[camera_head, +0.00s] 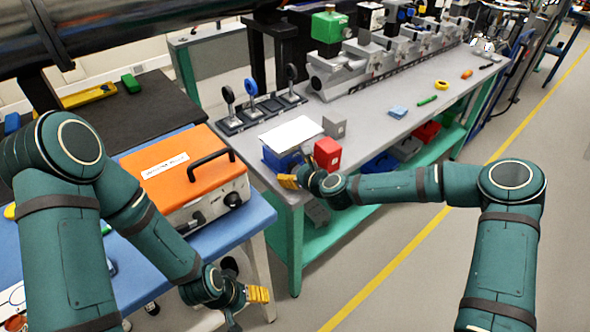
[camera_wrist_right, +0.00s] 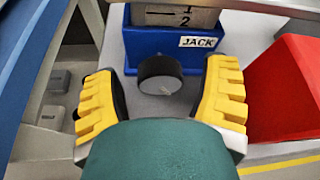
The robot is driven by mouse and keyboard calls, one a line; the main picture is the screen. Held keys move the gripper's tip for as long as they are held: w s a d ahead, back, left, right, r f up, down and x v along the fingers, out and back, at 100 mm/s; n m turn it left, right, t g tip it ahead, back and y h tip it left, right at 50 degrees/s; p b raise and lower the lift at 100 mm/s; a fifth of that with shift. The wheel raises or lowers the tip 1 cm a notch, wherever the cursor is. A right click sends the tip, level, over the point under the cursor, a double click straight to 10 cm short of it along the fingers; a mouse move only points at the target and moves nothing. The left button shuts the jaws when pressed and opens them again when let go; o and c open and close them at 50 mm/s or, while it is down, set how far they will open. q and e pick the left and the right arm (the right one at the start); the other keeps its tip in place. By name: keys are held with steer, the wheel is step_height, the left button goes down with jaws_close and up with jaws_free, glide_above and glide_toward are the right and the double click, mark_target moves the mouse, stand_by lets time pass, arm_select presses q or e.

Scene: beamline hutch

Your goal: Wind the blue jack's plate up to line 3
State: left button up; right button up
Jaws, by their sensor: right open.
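The blue jack (camera_head: 272,160) stands at the near end of the grey bench, with a pale flat plate (camera_head: 291,134) above it. In the right wrist view the jack's blue body (camera_wrist_right: 145,42) carries a JACK label and a grey scale (camera_wrist_right: 172,16) showing the marks 1 and 2; no mark 3 is visible. A round black knob (camera_wrist_right: 160,75) is on its front. My right gripper (camera_wrist_right: 162,98) is open, its yellow fingers on either side of and nearer than the knob, apart from it. My left gripper (camera_head: 257,294) hangs low beside the blue table; its finger gap is unclear.
A red block (camera_head: 327,153) stands close right of the jack, and a grey cube (camera_head: 334,126) is behind it. An orange case (camera_head: 185,172) sits on the blue table at left. Small lens mounts (camera_head: 251,88) stand behind the jack. The floor at right is open.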

steer(key=c, duration=1.2)
steer(key=shift+d+m+g+y, duration=0.1)
steer(key=shift+m+g+y, duration=0.5)
steer(key=shift+m, duration=0.5)
steer(key=shift+m+y+p, duration=0.3)
steer(key=shift+m+y, duration=0.3)
steer(key=shift+m, duration=0.2)
steer(key=o, duration=1.2)
